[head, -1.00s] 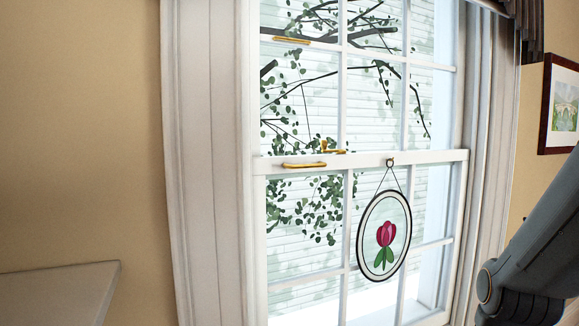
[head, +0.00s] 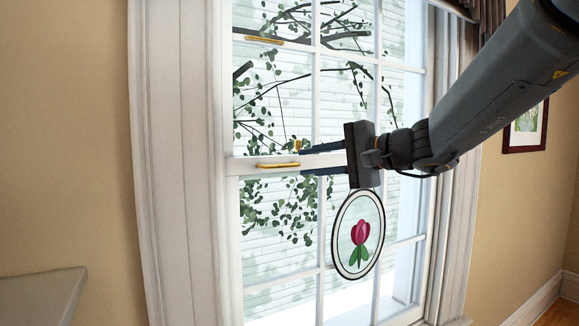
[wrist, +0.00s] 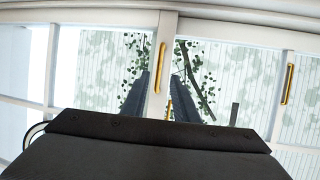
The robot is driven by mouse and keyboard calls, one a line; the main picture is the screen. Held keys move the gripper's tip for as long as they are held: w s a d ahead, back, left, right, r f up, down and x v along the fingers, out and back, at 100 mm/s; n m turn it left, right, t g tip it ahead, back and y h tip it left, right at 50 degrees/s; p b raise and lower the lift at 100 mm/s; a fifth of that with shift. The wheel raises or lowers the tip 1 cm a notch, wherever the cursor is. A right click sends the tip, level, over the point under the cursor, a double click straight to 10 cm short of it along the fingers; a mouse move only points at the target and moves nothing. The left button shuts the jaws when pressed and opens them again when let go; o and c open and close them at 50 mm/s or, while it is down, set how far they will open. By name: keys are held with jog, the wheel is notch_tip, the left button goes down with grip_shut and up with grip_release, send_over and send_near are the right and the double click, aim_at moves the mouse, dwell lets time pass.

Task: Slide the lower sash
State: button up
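The lower sash is a white paned frame with a top rail (head: 240,167) that crosses the window at mid-height. A brass bar handle (head: 278,165) sits on this rail, and a small brass catch (head: 297,146) stands just above it. My gripper (head: 302,161) is open and empty, to the right of the handle, one finger above rail level and one below. In the wrist view the handle (wrist: 162,60) lies in line with the gap between the fingers, beyond their tips. An oval tulip ornament (head: 358,235) hangs before the lower sash; its hook is hidden behind my gripper.
The upper sash has its own brass handle (head: 265,39), also in the wrist view (wrist: 287,84). A framed picture (head: 526,128) hangs on the right wall behind my arm. A pale ledge (head: 40,298) juts in at lower left.

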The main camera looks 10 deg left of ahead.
aim_at(285, 165)
jog(key=p+x, duration=0.2)
jog(key=x, duration=0.5)
jog(key=shift+f, duration=0.1)
grip_shut()
dwell(1.3)
